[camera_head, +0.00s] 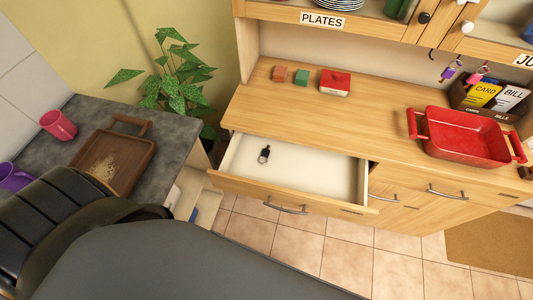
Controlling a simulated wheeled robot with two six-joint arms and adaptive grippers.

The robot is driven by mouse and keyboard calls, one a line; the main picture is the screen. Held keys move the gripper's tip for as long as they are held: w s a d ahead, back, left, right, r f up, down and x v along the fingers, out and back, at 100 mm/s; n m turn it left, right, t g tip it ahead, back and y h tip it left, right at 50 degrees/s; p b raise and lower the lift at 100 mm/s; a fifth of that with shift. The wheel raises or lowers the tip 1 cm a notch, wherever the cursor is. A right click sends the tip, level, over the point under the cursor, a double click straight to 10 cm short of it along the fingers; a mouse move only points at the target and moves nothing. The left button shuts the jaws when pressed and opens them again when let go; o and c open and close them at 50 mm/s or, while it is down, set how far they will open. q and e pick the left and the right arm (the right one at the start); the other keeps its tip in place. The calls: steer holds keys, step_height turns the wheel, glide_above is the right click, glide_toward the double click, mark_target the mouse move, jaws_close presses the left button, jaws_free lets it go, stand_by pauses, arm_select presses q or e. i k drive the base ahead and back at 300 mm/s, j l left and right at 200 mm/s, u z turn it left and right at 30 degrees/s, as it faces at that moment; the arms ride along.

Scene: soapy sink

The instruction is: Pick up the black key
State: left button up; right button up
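A small dark object with a black head and a lighter tip, which looks like the black key (264,153), lies in the open drawer (325,178) below the wooden counter. It rests on the pale drawer floor, towards the left and back, with nothing else beside it. Neither gripper can be made out. A large dark grey and black part of my own arm fills the lower left of the head view, and no fingertips show.
Two small blocks and a red box (335,82) stand on the counter (375,120), with a red baking dish (466,140) at right. Purple and pink key-like items hang by a card holder. A wooden tray (113,160) and cups sit on the grey counter at left, near a plant (180,75).

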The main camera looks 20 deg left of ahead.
mark_target(265, 152)
steer(key=l+u, duration=0.15)
steer(key=u, duration=0.2)
steer(key=l+u, duration=0.15)
steer(key=u, duration=0.25)
steer(key=l+u, duration=0.2)
steer(key=u, duration=0.15)
steer(key=k+l+u, duration=0.1)
steer(key=l, duration=0.35)
steer(key=l+u, duration=0.1)
steer(key=l, duration=0.3)
steer(key=k+l+u, duration=0.1)
steer(key=l, duration=0.3)
steer(key=k+l+u, duration=0.15)
steer(key=l, duration=0.25)
steer(key=k, duration=0.05)
